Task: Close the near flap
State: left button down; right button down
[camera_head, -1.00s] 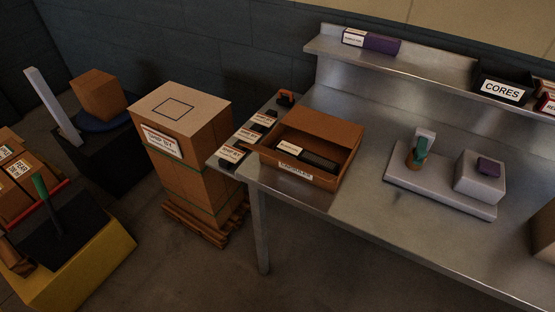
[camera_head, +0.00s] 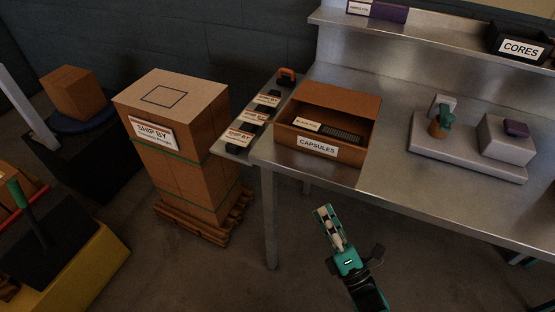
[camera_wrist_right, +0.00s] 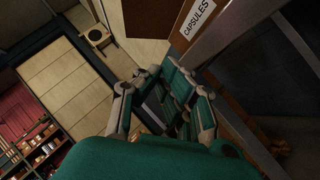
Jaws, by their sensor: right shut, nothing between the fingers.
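An open brown carton labelled CAPSULES (camera_head: 283,134) sits at the left end of the steel table. Its back panel stands up, and a dark ribbed item (camera_head: 342,134) and a white-labelled piece (camera_head: 307,125) lie inside. I cannot tell the near flap apart from the labelled front side. My right gripper (camera_head: 323,211) is shut and empty, in front of the table edge and below the carton, apart from it. In the right wrist view my right gripper (camera_wrist_right: 163,72) has the carton's label (camera_wrist_right: 198,17) ahead of it at the top. My left gripper is out of view.
The steel table (camera_head: 390,185) has bare room right of the carton. A grey base with a green-topped piece (camera_head: 441,121) and a pale block (camera_head: 505,137) stands further right. Labelled cards (camera_head: 251,124) lie left of the carton. A tall carton (camera_head: 180,150) stands on a pallet at left.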

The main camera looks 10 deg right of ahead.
jog(key=w+a+r+n+y+p, duration=0.2)
jog(key=w+r+p, duration=0.3)
jog(key=w+r, duration=0.4)
jog(key=shift+a+r+n+t+y, duration=0.35)
jog(key=shift+a+r+n, duration=0.35)
jog(key=shift+r, duration=1.35)
jog(key=shift+d, duration=0.1)
jog(key=shift+s, duration=0.1)
